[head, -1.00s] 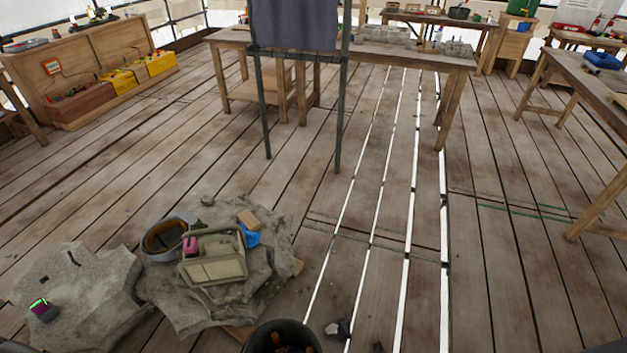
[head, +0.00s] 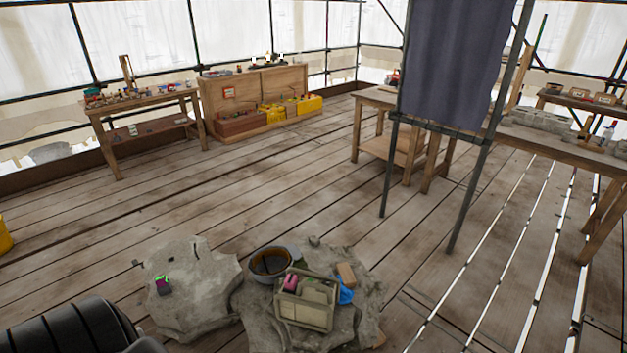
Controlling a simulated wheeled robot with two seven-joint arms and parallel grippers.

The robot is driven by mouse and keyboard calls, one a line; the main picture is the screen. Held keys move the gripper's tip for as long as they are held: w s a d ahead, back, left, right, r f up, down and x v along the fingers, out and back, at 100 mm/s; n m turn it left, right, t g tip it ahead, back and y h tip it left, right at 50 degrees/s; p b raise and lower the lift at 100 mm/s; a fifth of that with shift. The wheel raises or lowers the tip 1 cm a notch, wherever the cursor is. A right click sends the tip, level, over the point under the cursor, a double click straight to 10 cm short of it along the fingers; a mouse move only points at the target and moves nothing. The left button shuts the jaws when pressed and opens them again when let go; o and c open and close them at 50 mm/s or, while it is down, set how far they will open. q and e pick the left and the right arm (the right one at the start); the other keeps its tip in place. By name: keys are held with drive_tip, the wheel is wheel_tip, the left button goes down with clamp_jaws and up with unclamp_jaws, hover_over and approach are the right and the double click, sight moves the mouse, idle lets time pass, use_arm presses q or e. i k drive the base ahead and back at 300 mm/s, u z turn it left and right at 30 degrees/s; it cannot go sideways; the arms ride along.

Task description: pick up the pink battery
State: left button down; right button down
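A small pink block (head: 291,282), which looks like the pink battery, sits at the left end of an open khaki case (head: 304,312). The case rests on a grey stone slab (head: 258,325) on the floor. A second small dark block with green and pink parts (head: 162,285) lies on the neighbouring stone slab (head: 205,305) to the left; I cannot tell what it is. Neither of my grippers shows in the head view.
Beside the case are a dark bowl (head: 272,263), a tan block (head: 346,273) and a blue item (head: 346,292). A dark ribbed shape (head: 70,328) fills the lower left corner. Plank floor (head: 250,200) lies clear behind the slabs. Workbenches (head: 150,115) stand farther back.

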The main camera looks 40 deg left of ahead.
sight(291, 281)
drive_tip(key=u, duration=1.35)
